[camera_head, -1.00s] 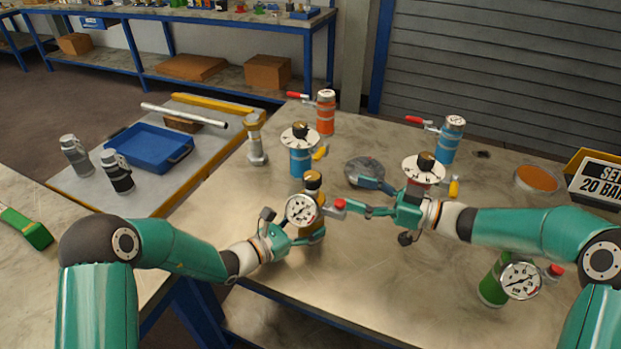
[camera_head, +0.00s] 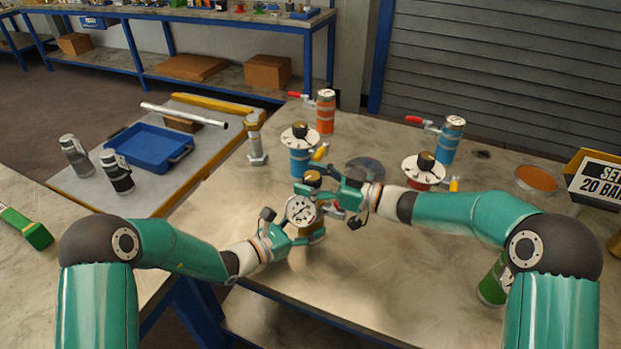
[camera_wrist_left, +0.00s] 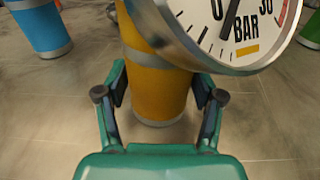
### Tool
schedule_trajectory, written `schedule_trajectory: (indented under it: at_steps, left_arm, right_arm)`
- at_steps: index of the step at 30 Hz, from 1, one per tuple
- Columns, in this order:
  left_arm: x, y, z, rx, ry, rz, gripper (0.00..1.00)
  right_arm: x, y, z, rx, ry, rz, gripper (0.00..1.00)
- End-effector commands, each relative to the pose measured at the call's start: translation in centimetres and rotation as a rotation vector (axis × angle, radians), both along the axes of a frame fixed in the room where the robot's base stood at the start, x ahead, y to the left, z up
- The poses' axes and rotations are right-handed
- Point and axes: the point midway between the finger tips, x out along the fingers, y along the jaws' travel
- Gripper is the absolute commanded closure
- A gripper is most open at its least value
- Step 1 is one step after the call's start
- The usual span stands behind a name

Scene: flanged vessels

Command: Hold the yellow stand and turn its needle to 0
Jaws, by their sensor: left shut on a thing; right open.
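The yellow stand (camera_wrist_left: 158,85) is upright between the fingers of my left gripper (camera_wrist_left: 160,95), which is shut on its body. In the head view the stand's round white gauge (camera_head: 300,210) faces front, and its knob (camera_head: 312,178) is on top. In the left wrist view the gauge (camera_wrist_left: 235,25) is cut off by the top edge; a dark needle part shows near the word BAR, but the full reading cannot be told. My right gripper (camera_head: 314,187) is open, with its fingers around the knob area; whether they touch it cannot be told.
A blue stand with a white dial (camera_head: 301,160) is close behind the yellow one. A red stand with a dial (camera_head: 423,168) is behind my right arm. A green stand (camera_head: 492,283) is partly hidden by that arm. The table front is clear.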

Motion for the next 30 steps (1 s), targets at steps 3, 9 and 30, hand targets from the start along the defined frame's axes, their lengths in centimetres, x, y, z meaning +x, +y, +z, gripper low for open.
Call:
schedule_trajectory:
  at_steps: [3, 9, 30]
  left_arm:
    - [0.03, 0.06, -0.02, 0.000, 0.000, 0.001, 0.60]
    - [0.03, 0.06, -0.02, 0.001, 0.000, 0.002, 0.60]
    - [-0.02, 0.00, -0.04, 0.000, 0.001, 0.000, 0.60]
  right_arm:
    - [0.00, -0.01, 0.01, 0.000, 0.000, 0.000, 0.37]
    - [-0.01, -0.03, 0.02, 0.000, 0.000, 0.000, 0.71]
    - [-0.02, 0.07, 0.21, 0.007, -0.001, -0.171, 0.94]
